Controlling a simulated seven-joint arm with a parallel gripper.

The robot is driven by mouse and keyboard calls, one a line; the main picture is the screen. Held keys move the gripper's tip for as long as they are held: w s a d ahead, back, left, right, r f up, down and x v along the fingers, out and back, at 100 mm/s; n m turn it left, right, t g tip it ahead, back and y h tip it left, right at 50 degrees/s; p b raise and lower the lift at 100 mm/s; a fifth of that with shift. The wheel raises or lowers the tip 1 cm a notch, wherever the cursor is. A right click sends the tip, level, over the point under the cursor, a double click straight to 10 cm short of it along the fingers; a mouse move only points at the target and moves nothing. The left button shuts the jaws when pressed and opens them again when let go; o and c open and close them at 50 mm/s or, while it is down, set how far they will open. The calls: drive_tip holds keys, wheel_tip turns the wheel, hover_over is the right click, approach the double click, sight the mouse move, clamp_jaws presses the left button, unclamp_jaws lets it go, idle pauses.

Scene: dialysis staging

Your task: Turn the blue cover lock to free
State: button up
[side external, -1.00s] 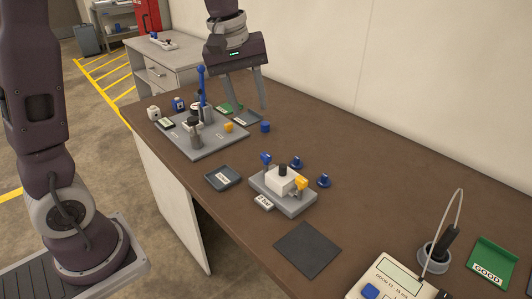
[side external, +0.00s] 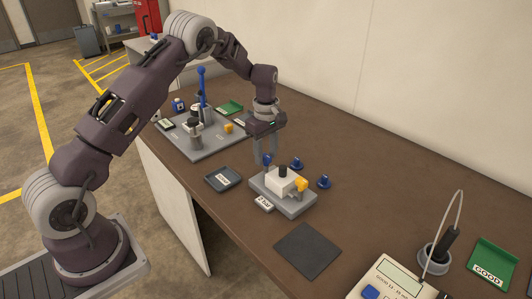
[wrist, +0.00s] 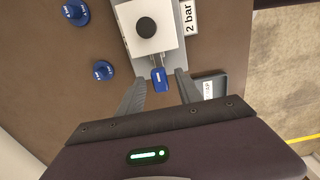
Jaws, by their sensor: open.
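The blue cover lock (side external: 267,160) stands at the far left end of a small grey fixture (side external: 283,203) with a white block (side external: 279,182) topped by a black knob. In the wrist view the lock (wrist: 158,78) shows as a blue tab at the block's near end. My gripper (side external: 266,161) is open, pointing down over that end of the fixture. In the wrist view its fingers (wrist: 160,82) lie on either side of the lock, with gaps visible. I cannot tell whether the fingertips are level with it.
A dark tray (side external: 223,179) lies left, a dark mat (side external: 307,250) in front, a grey board (side external: 205,147) farther back.

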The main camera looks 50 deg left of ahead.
clamp_jaws()
drive_tip(key=shift+m, duration=0.3)
drive_tip(key=m, duration=0.3)
drive_tip(key=shift+m, duration=0.4)
drive_tip(key=m, duration=0.4)
drive_tip(key=shift+r+m, duration=0.1)
drive_tip(key=shift+m, duration=0.2)
drive_tip(key=m, duration=0.4)
drive_tip(key=shift+m, duration=2.4)
